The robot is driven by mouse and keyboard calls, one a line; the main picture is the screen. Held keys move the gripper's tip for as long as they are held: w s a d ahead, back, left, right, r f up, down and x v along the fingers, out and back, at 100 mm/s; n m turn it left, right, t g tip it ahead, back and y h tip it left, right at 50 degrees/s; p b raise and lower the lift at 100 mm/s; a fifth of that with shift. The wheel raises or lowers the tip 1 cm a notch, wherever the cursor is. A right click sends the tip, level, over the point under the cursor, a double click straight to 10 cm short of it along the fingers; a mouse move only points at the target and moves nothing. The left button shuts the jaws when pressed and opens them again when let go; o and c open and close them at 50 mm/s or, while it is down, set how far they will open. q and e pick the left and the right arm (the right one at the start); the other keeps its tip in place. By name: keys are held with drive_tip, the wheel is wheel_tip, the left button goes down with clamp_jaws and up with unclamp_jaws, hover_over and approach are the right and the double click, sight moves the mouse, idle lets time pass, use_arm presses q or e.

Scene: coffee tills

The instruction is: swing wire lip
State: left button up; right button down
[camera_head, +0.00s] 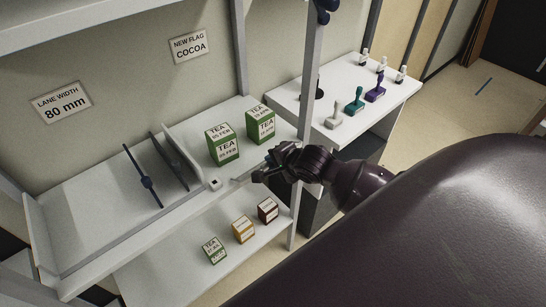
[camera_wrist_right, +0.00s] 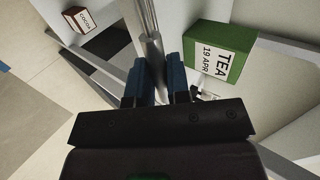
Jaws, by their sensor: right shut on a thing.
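My right gripper (camera_head: 262,172) is at the front edge of the upper shelf (camera_head: 95,235), by the grey upright post. In the right wrist view its two blue fingertips (camera_wrist_right: 153,82) close around a thin grey metal piece, which I take to be the wire lip (camera_wrist_right: 152,50). In the head view a thin pale bar of the lip (camera_head: 240,181) shows between a small white block and the gripper; much of it is hidden or too small to tell. Two green tea boxes (camera_head: 222,146) stand behind it; one tea box (camera_wrist_right: 222,52) shows right of the fingers. My left gripper is out of view.
The grey post (camera_head: 311,75) stands close beside my right gripper. Small boxes (camera_head: 243,229) stand on the lower shelf. A side counter (camera_head: 350,135) holds stamps and small bottles.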

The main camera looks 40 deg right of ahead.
drive_tip(key=shift+s+f, duration=0.25)
drive_tip(key=shift+f, duration=0.05)
drive_tip(key=shift+s+f, duration=0.35)
drive_tip(key=shift+f, duration=0.45)
drive_tip(key=c, duration=1)
unclamp_jaws()
drive_tip(key=shift+r, duration=0.1)
drive_tip(key=v, duration=1.1)
drive_tip(key=shift+w, duration=0.1)
